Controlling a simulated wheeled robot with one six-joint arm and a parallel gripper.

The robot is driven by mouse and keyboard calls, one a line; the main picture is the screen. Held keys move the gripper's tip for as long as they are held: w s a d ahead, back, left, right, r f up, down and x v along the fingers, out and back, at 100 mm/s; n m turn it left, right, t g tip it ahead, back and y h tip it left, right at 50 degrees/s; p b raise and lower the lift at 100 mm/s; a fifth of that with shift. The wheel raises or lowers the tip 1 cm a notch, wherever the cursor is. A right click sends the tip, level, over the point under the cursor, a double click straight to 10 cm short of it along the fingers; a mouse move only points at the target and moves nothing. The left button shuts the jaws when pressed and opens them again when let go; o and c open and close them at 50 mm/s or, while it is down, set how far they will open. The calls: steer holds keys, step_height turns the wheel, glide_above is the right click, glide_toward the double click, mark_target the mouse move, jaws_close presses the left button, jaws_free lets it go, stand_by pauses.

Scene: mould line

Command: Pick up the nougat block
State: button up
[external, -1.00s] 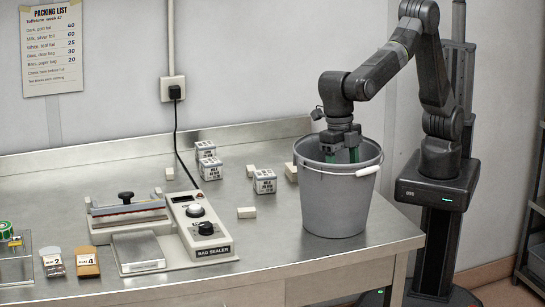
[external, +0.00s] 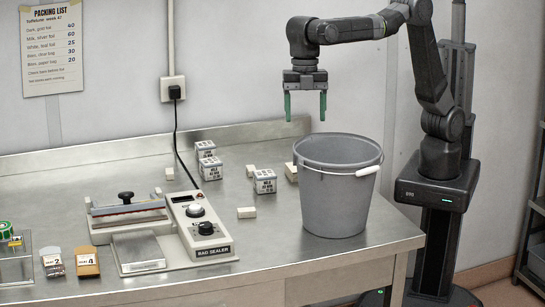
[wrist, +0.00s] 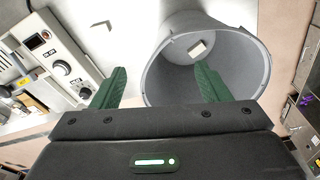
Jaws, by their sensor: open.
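In the wrist view a cream block (wrist: 197,48) lies at the bottom of the grey bucket (wrist: 165,75); it looks like nougat. The bucket stands at the right end of the bench in the external view (external: 335,205), its inside floor hidden there. Similar pale blocks lie on the bench: one left of the bucket (external: 246,212), one beside its rim (external: 291,172), and others further back (external: 169,174). No label tells them apart. My gripper (external: 305,105) is open and empty, fingers pointing down, above and a little left of the bucket's rim. Its green fingers show in the wrist view (wrist: 161,72).
Several printed boxes (external: 265,182) stand left of the bucket. A bag sealer (external: 203,228) with a black-knobbed press sits further left, with small packets (external: 87,263) beyond it. The bucket's white-gripped handle (external: 368,170) rests on its right side. Bare metal bench lies in front.

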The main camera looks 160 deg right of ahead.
steer(key=s+d+m+h, duration=0.1)
steer(key=s+d+m, duration=0.75)
steer(key=d, duration=0.45)
steer(key=m+h, duration=0.1)
steer(key=m, duration=0.7)
glide_above(252, 167)
steer(key=s+a, duration=0.1)
step_height(252, 167, down, 18)
steer(key=shift+s+f+p, duration=0.1)
steer(key=shift+f+p, duration=0.1)
steer(key=shift+p, duration=0.1)
steer(key=shift+w+d+f+p, duration=0.2)
steer(key=shift+f+p, duration=0.1)
steer(key=shift+f, duration=0.75)
steer(key=shift+w+d+f+p, duration=0.15)
steer(key=shift+f+p, duration=0.15)
steer(key=shift+f, duration=0.7)
steer(key=shift+w+d+f+p, duration=0.1)
steer(key=shift+w+f+p, duration=0.15)
steer(key=shift+f, duration=0.8)
steer(key=shift+c, duration=0.4)
steer(key=c, duration=1)
